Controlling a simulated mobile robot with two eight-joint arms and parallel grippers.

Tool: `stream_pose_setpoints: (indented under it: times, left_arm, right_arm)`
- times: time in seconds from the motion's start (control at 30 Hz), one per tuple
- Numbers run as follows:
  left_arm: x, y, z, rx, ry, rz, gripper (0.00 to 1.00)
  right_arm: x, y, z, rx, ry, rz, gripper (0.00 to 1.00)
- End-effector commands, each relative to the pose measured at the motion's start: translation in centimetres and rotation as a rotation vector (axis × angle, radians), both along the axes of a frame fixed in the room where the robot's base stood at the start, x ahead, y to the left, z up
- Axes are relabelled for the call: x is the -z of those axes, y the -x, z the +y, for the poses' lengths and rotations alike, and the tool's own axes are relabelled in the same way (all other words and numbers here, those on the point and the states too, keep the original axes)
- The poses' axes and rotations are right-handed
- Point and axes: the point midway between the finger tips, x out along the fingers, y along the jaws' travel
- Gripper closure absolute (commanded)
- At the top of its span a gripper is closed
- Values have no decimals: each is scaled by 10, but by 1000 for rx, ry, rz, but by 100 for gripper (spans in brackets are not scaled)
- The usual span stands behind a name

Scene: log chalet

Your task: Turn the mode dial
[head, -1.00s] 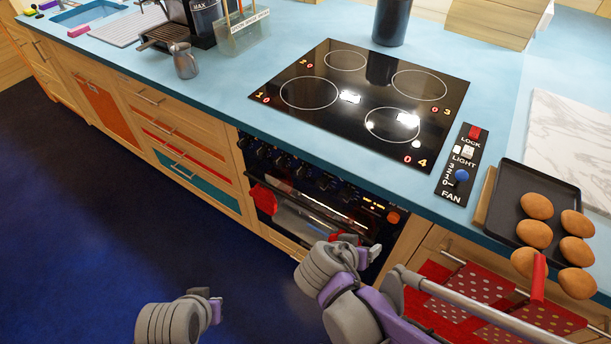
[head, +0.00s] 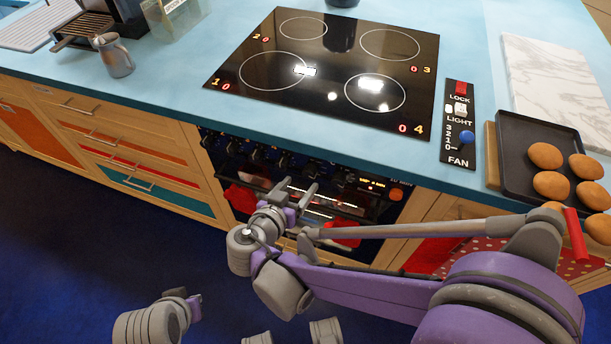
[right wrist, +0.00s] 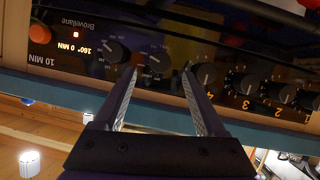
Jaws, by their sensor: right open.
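The oven's control panel has a row of black dials. In the right wrist view, upside down, one dial (right wrist: 158,60) with small markings shows between my right gripper's fingertips (right wrist: 160,71). Another marked dial (right wrist: 118,50) is beside it, towards the lit display (right wrist: 75,46). Their markings are too small to tell which is the mode dial. My right gripper (head: 298,188) is open and empty, in front of the oven panel. I cannot tell whether its fingers touch the dial. My left gripper (head: 194,304) is low at the bottom left, away from the oven.
Numbered dials (right wrist: 245,82) sit close to the other side. An orange button (head: 396,194) is at the panel's right end. Above are the blue counter, cooktop (head: 330,75) and fan switch panel (head: 458,125). A baking tray (head: 512,130) with brown rolls is on the right.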

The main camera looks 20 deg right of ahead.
Motion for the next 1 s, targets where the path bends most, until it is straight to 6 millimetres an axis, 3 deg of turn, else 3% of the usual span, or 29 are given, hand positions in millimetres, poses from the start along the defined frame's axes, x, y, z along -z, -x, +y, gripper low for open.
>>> stream_pose_setpoints:
  times: [0.3,0.7,1.0]
  left_arm:
    - [11,-1,0,0,0,4,100]
    - [12,-1,0,0,0,4,100]
    - [12,-1,0,0,0,4,100]
  right_arm:
    - [19,-35,-29,1,1,2,27]
    - [21,-40,-33,-1,0,1,27]
    - [21,-40,-32,-1,0,1,81]
